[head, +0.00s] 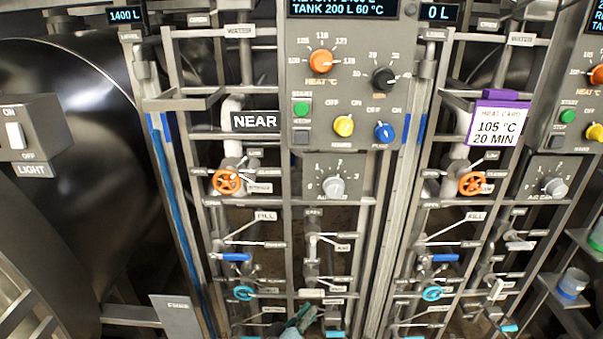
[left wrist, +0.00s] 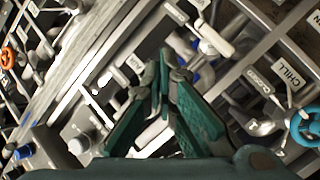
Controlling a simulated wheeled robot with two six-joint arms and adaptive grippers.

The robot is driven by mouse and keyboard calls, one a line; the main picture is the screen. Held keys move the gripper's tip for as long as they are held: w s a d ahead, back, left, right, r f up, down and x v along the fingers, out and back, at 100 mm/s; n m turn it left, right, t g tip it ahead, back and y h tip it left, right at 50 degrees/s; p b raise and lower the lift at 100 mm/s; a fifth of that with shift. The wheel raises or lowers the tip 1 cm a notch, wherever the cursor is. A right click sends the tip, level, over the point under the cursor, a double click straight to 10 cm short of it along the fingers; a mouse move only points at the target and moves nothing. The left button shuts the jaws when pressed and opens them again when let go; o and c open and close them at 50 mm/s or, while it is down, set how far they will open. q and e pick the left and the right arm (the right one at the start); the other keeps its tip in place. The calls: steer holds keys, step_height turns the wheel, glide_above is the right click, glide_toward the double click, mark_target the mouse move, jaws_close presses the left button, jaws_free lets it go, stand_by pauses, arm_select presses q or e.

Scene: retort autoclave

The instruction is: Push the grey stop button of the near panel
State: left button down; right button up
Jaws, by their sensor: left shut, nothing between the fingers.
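The near panel (head: 345,80) stands upright at the upper middle of the head view. Its grey stop button (head: 301,137) sits at the panel's lower left, just below the green start button (head: 301,109). I cannot make out the stop button in the left wrist view. My right gripper is not in view.
The yellow knob (head: 344,126) and blue knob (head: 384,132) are right of the stop button. A similar panel stands at the right.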

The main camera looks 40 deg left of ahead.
mark_target(302, 137)
arm_select(q)
step_height(302, 137, up, 42)
steer(key=s+n+t+y+p, duration=0.1)
steer(key=n+t+y+p, duration=0.3)
steer(key=n+t, duration=0.5)
steer(key=n, duration=0.4)
steer(key=shift+a+r+t+y, duration=0.25)
steer(key=shift+a+t+y, duration=0.05)
steer(key=shift+a+y, duration=0.1)
steer(key=shift+w, duration=0.1)
steer(key=w+a+b, duration=0.3)
steer(key=w+a, duration=0.2)
steer(key=w, duration=0.2)
steer(key=shift+a, duration=0.15)
steer(key=shift+s, duration=0.1)
